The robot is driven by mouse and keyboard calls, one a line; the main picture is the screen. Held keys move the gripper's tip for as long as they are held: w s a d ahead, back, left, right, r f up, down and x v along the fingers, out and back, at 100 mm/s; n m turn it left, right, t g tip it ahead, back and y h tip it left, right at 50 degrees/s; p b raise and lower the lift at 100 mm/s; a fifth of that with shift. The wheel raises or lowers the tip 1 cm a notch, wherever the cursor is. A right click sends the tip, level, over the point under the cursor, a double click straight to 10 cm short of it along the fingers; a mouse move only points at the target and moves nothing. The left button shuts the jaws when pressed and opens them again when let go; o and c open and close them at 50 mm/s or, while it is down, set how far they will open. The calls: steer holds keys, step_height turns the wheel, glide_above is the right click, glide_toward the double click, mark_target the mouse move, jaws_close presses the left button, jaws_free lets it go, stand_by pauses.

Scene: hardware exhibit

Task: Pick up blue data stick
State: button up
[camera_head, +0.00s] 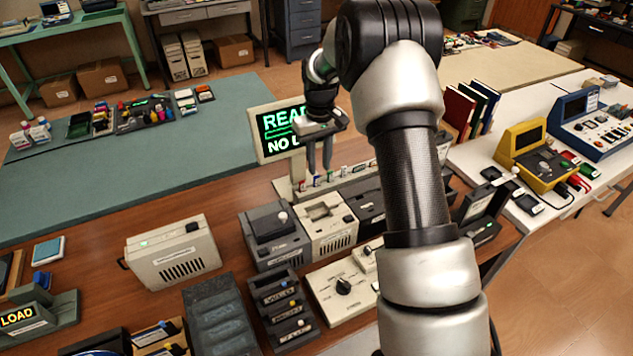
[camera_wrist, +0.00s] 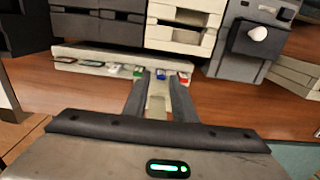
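The blue data stick (camera_head: 316,181) stands in a pale rail with other coloured sticks, below the screen. It also shows in the wrist view (camera_wrist: 161,74), between a red stick (camera_wrist: 183,77) and a green stick (camera_wrist: 138,72). My gripper (camera_head: 320,168) is open and empty, its fingers pointing down just above the rail. In the wrist view its two fingertips (camera_wrist: 159,79) are apart, with the blue stick lined up in the gap between them. The fingertips partly cover the spaces beside it.
A screen with green lettering (camera_head: 283,128) stands close beside my gripper. Grey and cream devices (camera_head: 328,222) stand in front of the rail. More sticks (camera_wrist: 90,63) sit further along the rail. Bare brown tabletop (camera_head: 222,200) lies to the left.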

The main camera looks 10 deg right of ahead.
mark_target(317, 176)
steer(key=shift+w+a+f+p, duration=0.15)
steer(key=shift+f+p, duration=0.05)
steer(key=shift+f, duration=1.2)
steer(key=shift+w+a+f+p, duration=0.1)
steer(key=shift+w+f+p, duration=0.05)
steer(key=shift+f, duration=1.25)
jaws_close()
